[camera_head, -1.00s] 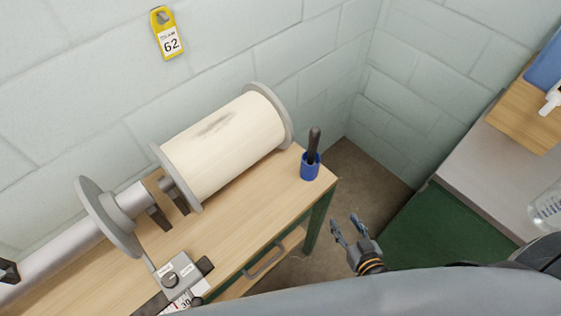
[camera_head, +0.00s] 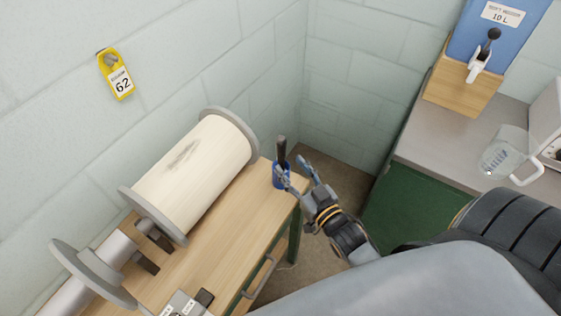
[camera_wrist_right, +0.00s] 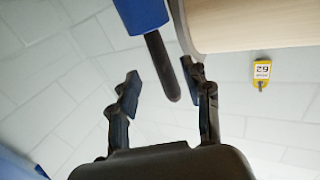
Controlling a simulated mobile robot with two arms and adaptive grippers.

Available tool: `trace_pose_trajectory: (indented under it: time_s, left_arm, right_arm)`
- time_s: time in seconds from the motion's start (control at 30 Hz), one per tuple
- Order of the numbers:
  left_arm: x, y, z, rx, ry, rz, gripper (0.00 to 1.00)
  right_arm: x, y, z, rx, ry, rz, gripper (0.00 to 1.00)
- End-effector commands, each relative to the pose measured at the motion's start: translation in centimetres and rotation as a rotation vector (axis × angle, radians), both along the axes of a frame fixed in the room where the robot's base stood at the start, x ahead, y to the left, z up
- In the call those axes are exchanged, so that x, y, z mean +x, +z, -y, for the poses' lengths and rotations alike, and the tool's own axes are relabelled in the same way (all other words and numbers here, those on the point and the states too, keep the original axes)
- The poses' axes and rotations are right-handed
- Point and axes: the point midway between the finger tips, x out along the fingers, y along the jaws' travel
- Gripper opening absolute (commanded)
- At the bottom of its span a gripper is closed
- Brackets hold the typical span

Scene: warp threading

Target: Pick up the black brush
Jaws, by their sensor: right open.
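The black brush (camera_head: 282,150) stands upright in a blue cup (camera_head: 281,181) at the right end of the wooden table. My right gripper (camera_head: 294,167) is open beside the cup, its fingers overlapping the cup's right edge in the head view. In the right wrist view the brush (camera_wrist_right: 163,66) sticks out of the blue cup (camera_wrist_right: 140,14) and its tip lies between the open fingers of my right gripper (camera_wrist_right: 165,85). I cannot tell whether a finger touches it. My left gripper is not in view.
A large cream roll (camera_head: 195,175) on a grey shaft lies along the wooden table (camera_head: 225,235) left of the cup. A yellow tag (camera_head: 118,75) hangs on the wall. At right, a grey counter (camera_head: 440,140) holds a clear jug (camera_head: 503,155) and a blue container (camera_head: 490,35).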

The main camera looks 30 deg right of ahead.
Motion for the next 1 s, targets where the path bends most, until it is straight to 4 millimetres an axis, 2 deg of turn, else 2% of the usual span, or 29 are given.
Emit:
trace_pose_trajectory:
  time_s: [0.13, 0.3, 0.43, 0.73, 0.77, 0.97, 1.0]
  left_arm:
    - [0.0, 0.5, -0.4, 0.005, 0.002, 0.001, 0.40]
    - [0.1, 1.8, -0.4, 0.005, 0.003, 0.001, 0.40]
    - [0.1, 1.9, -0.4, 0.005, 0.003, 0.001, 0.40]
    - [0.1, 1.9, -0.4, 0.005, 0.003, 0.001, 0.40]
    - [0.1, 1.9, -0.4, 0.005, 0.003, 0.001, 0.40]
    - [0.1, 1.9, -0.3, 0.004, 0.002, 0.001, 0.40]
    - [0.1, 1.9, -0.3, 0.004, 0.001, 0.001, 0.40]
  right_arm:
    - [1.0, 0.3, -0.1, 0.001, 0.000, 0.001, 0.48]
    - [3.5, 0.9, -0.5, 0.001, -0.001, 0.003, 0.48]
    - [4.9, 0.5, -0.6, 0.000, -0.001, 0.000, 0.48]
    - [5.4, 0.3, -0.7, 0.000, 0.000, -0.001, 0.48]
    - [5.4, 0.3, -0.7, 0.000, 0.000, -0.001, 0.44]
    - [5.4, 0.4, -0.7, 0.000, 0.000, -0.001, 0.04]
    - [5.4, 0.4, -0.6, 0.000, 0.000, -0.001, 0.00]
